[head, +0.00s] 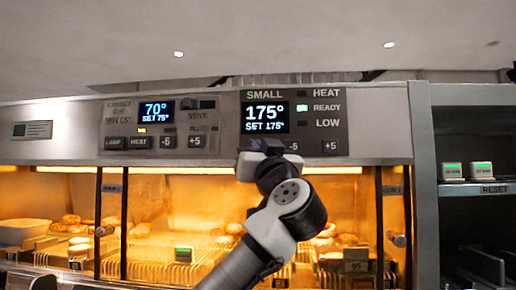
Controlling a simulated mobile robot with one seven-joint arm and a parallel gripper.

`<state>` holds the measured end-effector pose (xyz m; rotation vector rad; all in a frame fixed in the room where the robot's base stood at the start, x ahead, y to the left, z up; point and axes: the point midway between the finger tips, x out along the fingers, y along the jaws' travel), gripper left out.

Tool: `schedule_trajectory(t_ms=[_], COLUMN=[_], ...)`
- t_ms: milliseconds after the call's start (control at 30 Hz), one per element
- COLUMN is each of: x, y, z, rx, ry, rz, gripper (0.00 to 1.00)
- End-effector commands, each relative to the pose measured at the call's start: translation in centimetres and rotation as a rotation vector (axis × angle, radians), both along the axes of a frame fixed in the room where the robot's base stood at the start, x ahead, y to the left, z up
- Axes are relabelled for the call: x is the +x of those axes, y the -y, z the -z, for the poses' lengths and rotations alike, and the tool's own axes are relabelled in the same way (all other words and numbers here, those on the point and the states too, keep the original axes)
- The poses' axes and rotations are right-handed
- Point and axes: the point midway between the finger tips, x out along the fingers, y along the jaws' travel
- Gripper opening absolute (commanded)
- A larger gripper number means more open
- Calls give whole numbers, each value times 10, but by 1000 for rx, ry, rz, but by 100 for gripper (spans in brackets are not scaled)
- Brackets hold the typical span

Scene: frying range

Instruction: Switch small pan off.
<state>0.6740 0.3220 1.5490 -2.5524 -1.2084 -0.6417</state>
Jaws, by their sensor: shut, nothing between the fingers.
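The small pan's control panel (331,119) is on the grey fascia above the lit cabinet. Its display (265,117) reads 175° with SET 175°. The READY light (302,107) glows green; the HEAT and LOW lights beside it look dark. The -5 button (293,147) and +5 button (331,147) show at the panel's lower right. My gripper (258,147) is shut at the panel's lower left, just below the display. It and my wrist hide what lies there, so I cannot tell whether it touches a button.
A cabinet panel (124,125) at left shows 70°, SET 75°, with its own buttons. The glowing cabinet (60,208) below holds baked goods behind dark posts.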

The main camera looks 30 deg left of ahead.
Motion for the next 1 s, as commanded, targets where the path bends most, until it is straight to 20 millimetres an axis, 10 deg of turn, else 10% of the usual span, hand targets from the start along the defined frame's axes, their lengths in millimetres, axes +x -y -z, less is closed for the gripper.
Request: schedule_trajectory(t_ms=[1000], x=[8], y=[-4], z=[0], rx=[-1], ry=[-1], rz=[0], gripper=[0])
